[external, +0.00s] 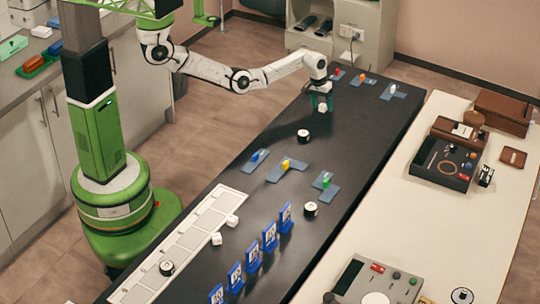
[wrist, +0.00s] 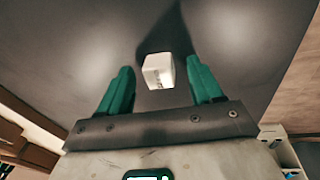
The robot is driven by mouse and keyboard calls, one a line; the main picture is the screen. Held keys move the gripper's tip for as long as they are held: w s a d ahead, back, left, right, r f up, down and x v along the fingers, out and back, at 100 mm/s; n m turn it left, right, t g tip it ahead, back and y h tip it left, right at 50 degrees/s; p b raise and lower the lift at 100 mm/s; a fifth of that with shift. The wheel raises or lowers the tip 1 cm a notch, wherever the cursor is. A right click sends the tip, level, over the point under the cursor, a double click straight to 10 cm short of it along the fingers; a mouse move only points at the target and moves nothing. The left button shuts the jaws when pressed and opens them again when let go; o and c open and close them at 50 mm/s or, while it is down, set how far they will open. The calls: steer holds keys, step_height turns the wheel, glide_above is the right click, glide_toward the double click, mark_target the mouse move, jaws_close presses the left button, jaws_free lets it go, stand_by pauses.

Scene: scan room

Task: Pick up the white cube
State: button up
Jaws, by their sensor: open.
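My gripper (external: 321,101) is over the far part of the black table (external: 365,140), pointing down. In the wrist view its two green fingers (wrist: 160,88) are open and apart. In the external view this cube (external: 322,107) is partly hidden by the fingers. Whether a finger touches it I cannot tell. Two other white cubes, one (external: 232,220) and another (external: 217,239), lie by the white strip at the near left.
Black-and-white round pieces, one at mid-table (external: 303,136), stand on the table. Blue-grey plates with coloured pieces (external: 286,165) lie mid-table and at the far end (external: 361,79). Blue numbered stands (external: 269,238) line the near right. A pale bench (external: 400,215) runs along the right.

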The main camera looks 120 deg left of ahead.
steer(key=c, duration=1.2)
steer(key=shift+r, duration=0.75)
steer(key=s+d+r+p, duration=0.2)
steer(key=s+r, duration=0.1)
steer(key=s+d+r+p, duration=0.3)
steer(key=s+r, duration=0.1)
steer(key=s+d+r+p, duration=0.2)
steer(key=s+d+r, duration=0.1)
steer(key=s+r, duration=0.1)
steer(key=shift+s+r, duration=0.2)
steer(key=shift+r, duration=0.05)
